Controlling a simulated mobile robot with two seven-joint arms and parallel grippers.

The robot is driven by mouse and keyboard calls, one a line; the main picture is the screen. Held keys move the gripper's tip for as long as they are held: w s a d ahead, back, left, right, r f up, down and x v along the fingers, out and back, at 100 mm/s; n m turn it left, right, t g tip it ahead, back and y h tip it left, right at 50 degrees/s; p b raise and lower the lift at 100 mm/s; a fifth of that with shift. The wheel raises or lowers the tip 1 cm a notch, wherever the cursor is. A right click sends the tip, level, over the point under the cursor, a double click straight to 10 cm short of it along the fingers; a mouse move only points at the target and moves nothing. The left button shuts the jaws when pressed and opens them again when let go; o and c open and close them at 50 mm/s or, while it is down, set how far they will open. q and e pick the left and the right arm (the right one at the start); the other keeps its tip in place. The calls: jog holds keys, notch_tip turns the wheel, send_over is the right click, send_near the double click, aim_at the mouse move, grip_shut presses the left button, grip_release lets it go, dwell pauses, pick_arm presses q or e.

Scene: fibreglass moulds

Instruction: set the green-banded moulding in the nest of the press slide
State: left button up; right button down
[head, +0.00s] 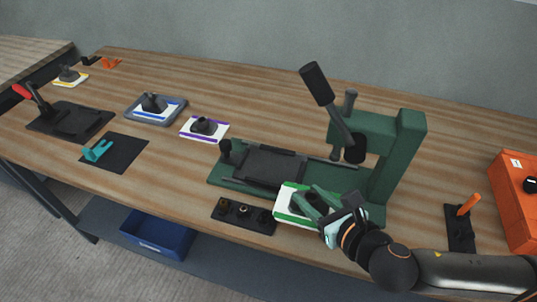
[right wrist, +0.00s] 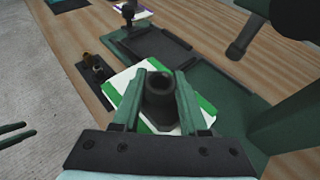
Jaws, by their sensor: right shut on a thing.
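The green-banded moulding (head: 283,214) is a white plate with green bands and a dark round boss. My right gripper (head: 314,204) is shut on its boss, as the right wrist view shows, with the boss (right wrist: 159,88) between the green fingers. The moulding is at the front edge of the green press, right and in front of the slide's dark nest (head: 268,165). The nest looks empty, and it also shows in the right wrist view (right wrist: 160,46). Two thin dark green fingers, seemingly my left gripper (right wrist: 16,133), show apart at that view's left edge.
The press's lever (head: 325,95) and column (head: 400,150) rise behind and right of the moulding. A dark plate with small pegs (head: 244,215) lies in front of the press. A purple-banded moulding (head: 204,128) lies left. An orange box (head: 515,215) stands far right.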

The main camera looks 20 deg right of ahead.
jog(key=p, duration=0.1)
send_over(271, 167)
jog(key=shift+w, duration=0.1)
jog(key=shift+f, duration=1.7)
jog(key=shift+f, duration=0.3)
jog(key=shift+c, duration=2.2)
grip_release()
